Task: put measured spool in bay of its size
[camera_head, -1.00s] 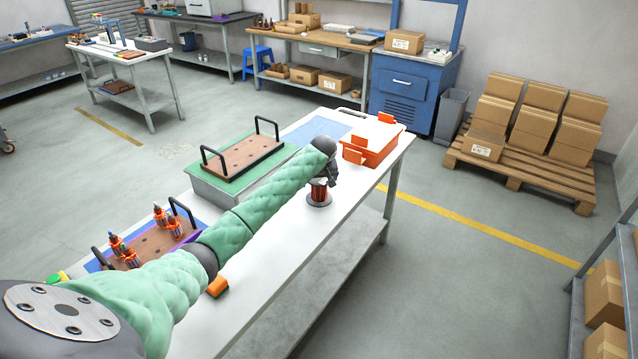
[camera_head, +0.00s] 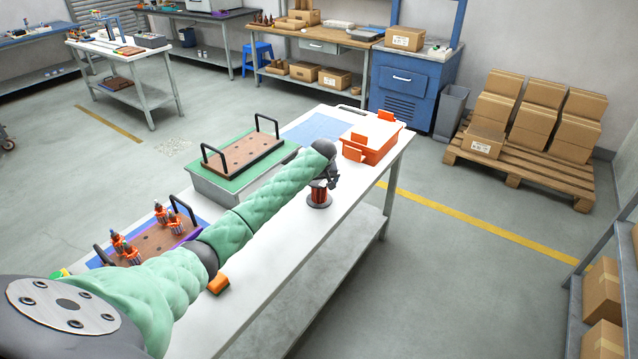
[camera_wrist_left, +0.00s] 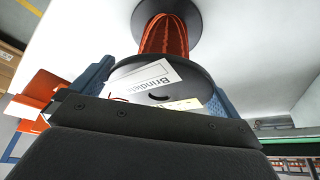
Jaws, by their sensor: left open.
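A spool of copper-red wire (camera_head: 319,196) stands upright on the white table (camera_head: 262,262), on a dark round flange. In the left wrist view the spool (camera_wrist_left: 165,38) shows its red winding and a dark near flange with a white printed label (camera_wrist_left: 150,77). My left gripper (camera_head: 328,182) is right at the spool's top, its fingers open. In the left wrist view blue finger parts show on both sides of the near flange. Whether they touch it cannot be told. My right gripper is not in view. No bay marked by size can be made out.
An orange bin (camera_head: 372,143) stands beyond the spool. A green-topped box with a handled brown board (camera_head: 240,152) stands left of it. A second handled board (camera_head: 150,243) holds several orange-and-dark parts. A small orange block (camera_head: 219,284) lies near my arm.

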